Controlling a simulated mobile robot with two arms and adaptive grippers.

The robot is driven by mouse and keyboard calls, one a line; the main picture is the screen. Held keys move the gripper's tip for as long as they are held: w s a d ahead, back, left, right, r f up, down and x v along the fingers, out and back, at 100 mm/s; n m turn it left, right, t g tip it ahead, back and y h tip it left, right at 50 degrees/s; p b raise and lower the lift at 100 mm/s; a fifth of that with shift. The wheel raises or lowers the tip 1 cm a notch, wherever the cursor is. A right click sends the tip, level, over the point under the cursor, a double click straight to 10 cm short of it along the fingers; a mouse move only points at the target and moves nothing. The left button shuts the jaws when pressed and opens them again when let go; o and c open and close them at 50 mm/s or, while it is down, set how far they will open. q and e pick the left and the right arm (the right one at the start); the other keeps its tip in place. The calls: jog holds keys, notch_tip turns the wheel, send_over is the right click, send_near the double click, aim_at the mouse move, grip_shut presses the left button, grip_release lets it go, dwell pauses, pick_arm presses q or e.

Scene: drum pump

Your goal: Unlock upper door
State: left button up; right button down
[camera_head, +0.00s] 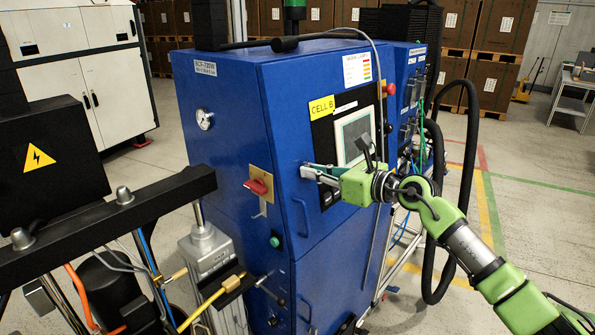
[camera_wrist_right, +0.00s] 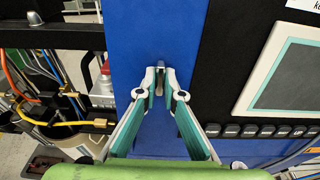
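The blue cabinet (camera_head: 235,105) stands in the middle of the head view, its front face carrying a black panel with a screen. My right gripper (camera_head: 306,170) comes in from the right, at the cabinet's front near its left edge. In the right wrist view, the fingertips of my right gripper (camera_wrist_right: 161,75) sit close together on both sides of a small grey latch (camera_wrist_right: 161,95) on the blue upper door (camera_wrist_right: 150,30). The fingers appear to touch it and hide much of it. In the head view the gripper covers the latch. My left gripper is not in view.
A red rotary switch (camera_head: 260,185) is on the cabinet's side, left of my right gripper. A lower vertical handle (camera_head: 302,218) is below it. A screen (camera_head: 354,135) is close by on the right. Black hoses (camera_head: 468,150) hang behind my right arm.

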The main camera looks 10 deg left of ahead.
jog(key=shift+m+p, duration=2)
jog(key=shift+p, duration=0.7)
